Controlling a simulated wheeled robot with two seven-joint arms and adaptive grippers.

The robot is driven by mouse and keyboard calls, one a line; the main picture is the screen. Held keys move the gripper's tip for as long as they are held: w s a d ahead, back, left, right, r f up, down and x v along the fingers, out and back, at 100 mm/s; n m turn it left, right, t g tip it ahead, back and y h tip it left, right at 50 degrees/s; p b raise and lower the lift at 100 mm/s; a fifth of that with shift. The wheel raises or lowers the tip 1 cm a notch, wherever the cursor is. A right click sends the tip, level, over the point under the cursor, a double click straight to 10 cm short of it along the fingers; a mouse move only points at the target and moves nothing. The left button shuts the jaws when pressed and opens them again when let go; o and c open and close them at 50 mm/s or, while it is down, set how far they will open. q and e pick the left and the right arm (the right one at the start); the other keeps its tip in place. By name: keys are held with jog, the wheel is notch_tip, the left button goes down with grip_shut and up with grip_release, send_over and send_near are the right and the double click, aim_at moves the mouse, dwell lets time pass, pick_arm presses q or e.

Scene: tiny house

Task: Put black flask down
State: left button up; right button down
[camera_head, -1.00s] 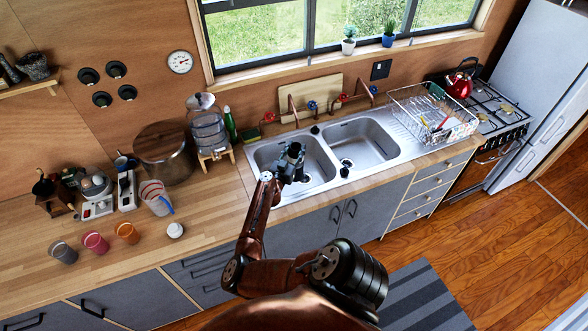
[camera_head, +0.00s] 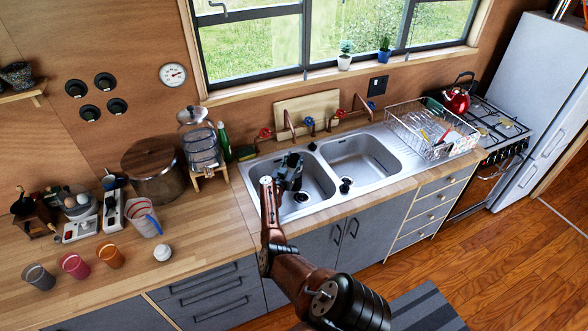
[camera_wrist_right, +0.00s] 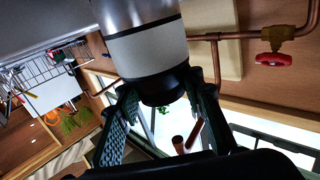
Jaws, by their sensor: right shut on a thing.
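The flask (camera_wrist_right: 150,50) fills the upper middle of the right wrist view. It shows a shiny silvery body, a pale band and a black end. My right gripper (camera_wrist_right: 158,98) is shut on it near the black end, with one finger on each side. In the head view my right gripper (camera_head: 289,172) is over the left sink basin (camera_head: 318,187). The flask is hard to tell from the dark fingers there. Whether it touches the sink cannot be told. My left gripper is not in view.
Left of the sink stand a glass dispenser (camera_head: 204,148), a green bottle (camera_head: 224,142) and a large pot (camera_head: 154,172). Cups line the counter's front left. A dish rack (camera_head: 432,128) stands right of the sink. Bare wooden counter (camera_head: 205,215) lies left of the basin.

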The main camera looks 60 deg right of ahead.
aim_at(292, 167)
jog(key=shift+d+f+b, duration=0.15)
jog(key=shift+d+b, duration=0.1)
jog(key=shift+b, duration=0.1)
jog(key=shift+w+f+b, duration=0.15)
jog(key=shift+f+b, duration=0.85)
jog(key=shift+f, duration=0.8)
jog(key=c, duration=1.3)
grip_release()
jog(key=shift+a+r, duration=0.25)
jog(key=shift+a, duration=0.05)
jog(key=a+p, duration=0.1)
jog(key=a, duration=0.2)
jog(key=s+a+p, duration=0.1)
jog(key=a+p, duration=0.1)
jog(key=a, duration=0.1)
jog(key=shift+s, duration=0.15)
jog(key=shift+s+a+p, duration=0.15)
jog(key=shift+a+p, duration=0.15)
jog(key=shift+a, duration=0.1)
